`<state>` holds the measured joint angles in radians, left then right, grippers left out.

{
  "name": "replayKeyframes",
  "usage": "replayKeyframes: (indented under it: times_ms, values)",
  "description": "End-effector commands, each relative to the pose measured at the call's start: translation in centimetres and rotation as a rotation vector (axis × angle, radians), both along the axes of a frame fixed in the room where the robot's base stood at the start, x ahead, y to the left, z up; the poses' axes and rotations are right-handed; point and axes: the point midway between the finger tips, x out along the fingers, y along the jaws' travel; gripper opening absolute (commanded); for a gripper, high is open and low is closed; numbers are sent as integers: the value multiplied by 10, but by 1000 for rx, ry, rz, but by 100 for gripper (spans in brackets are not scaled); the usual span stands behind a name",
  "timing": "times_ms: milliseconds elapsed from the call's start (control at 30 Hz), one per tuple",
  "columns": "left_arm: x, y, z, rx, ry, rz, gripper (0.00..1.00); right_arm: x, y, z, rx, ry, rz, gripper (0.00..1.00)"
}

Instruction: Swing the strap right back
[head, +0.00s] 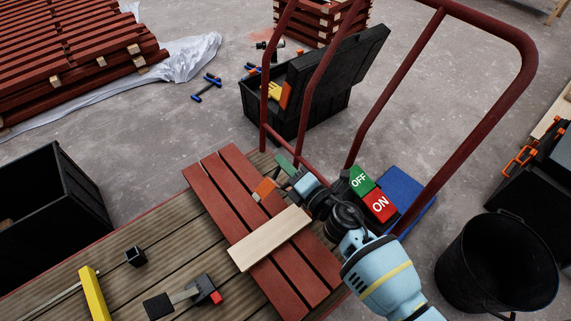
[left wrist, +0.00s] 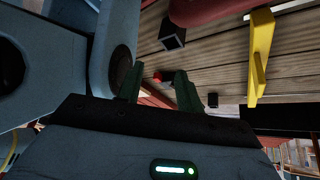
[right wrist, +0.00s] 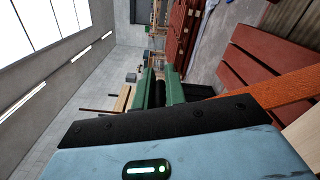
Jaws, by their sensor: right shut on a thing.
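The orange strap (head: 265,188) shows as a short piece at the far part of the red battens (head: 225,190), beside my right gripper (head: 287,166). In the right wrist view the strap (right wrist: 285,112) runs out to the right from behind the gripper body, above the battens (right wrist: 270,75). My right gripper's green fingers (right wrist: 159,88) are shut on the strap; the grip itself is mostly hidden. A pale board (head: 270,238) lies across the battens. My left gripper (left wrist: 160,88) shows only in its wrist view, with its fingers apart and empty.
The battens lie on a plank-decked cart (head: 205,255) with red tube handles (head: 440,110). A yellow bar (head: 95,292), a black cube (head: 135,256) and a clamp-like tool (head: 185,296) lie on the deck. An open toolbox (head: 285,105) and black bucket (head: 497,270) stand around it.

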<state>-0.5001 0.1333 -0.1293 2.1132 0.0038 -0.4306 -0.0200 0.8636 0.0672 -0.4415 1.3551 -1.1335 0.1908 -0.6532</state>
Motion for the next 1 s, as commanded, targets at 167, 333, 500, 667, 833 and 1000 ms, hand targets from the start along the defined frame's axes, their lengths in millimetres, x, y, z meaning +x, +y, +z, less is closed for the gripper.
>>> replayKeyframes:
  times_ms: [167, 333, 500, 667, 833, 1000]
  values:
    - [0, 0, 2, 0, -2, 0, 36, 4, -5, 3, 15, 8, 2, 0]
    - [1, -1, 7, -2, -6, -1, 36, 19, -28, 9, 82, 52, 3, 0]
    - [-1, -3, 8, -6, -2, -3, 36, 24, -35, 10, 108, 68, 2, 0]
    - [-4, -4, 8, -6, 3, -3, 36, 24, -35, 10, 109, 67, 2, 0]
    - [-4, -4, 7, -6, 4, -3, 36, 24, -34, 10, 108, 68, 2, 29]
    - [-4, -3, 7, -5, 4, -2, 36, 24, -35, 9, 106, 68, 1, 33]
